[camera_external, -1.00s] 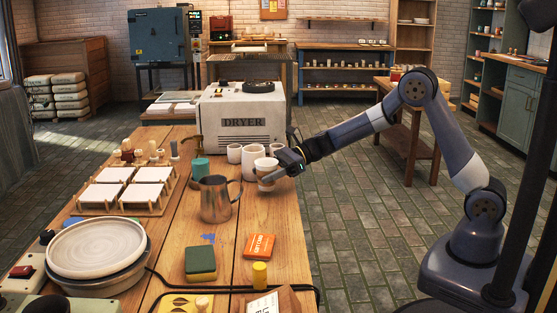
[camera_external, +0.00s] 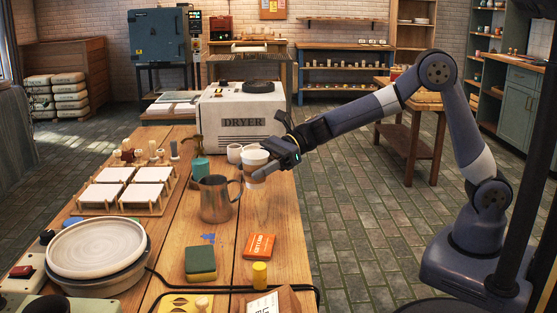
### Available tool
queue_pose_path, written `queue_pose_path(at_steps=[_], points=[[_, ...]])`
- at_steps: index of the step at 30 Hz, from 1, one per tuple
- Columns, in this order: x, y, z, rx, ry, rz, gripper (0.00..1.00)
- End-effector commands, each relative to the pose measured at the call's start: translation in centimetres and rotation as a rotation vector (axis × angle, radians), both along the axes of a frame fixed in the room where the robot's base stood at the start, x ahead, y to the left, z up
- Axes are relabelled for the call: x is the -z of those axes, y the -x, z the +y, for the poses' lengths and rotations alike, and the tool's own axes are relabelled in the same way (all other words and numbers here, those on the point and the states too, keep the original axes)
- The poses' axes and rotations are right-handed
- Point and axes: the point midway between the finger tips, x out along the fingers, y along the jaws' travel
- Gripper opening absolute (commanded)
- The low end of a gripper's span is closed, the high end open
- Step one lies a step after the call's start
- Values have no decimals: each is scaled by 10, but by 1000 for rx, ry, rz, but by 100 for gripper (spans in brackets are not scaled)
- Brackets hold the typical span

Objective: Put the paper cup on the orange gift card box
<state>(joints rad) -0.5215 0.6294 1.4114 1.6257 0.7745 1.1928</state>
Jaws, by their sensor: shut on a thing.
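The gripper's finger covers part of the cup's middle. The orange gift card box (camera_external: 260,246) lies flat near the table's right edge, nearer the camera than the gripper, with nothing on it.
The metal pitcher (camera_external: 214,199) stands close to the cup, its handle toward it. White cups (camera_external: 234,152) stand behind. A green-yellow sponge (camera_external: 200,263) lies left of the box, and a yellow cylinder (camera_external: 260,274) stands in front of it.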

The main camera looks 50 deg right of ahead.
Motion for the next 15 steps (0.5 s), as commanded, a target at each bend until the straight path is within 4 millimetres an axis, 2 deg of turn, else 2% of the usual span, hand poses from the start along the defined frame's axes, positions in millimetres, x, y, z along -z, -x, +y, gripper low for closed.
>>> queue_pose_path(at_steps=[1,6,11,15], points=[[-3,19,18,-29,0,0,34],[-6,62,56,-82,3,0,34],[-4,83,72,-107,6,1,34],[19,88,75,-111,9,6,34]])
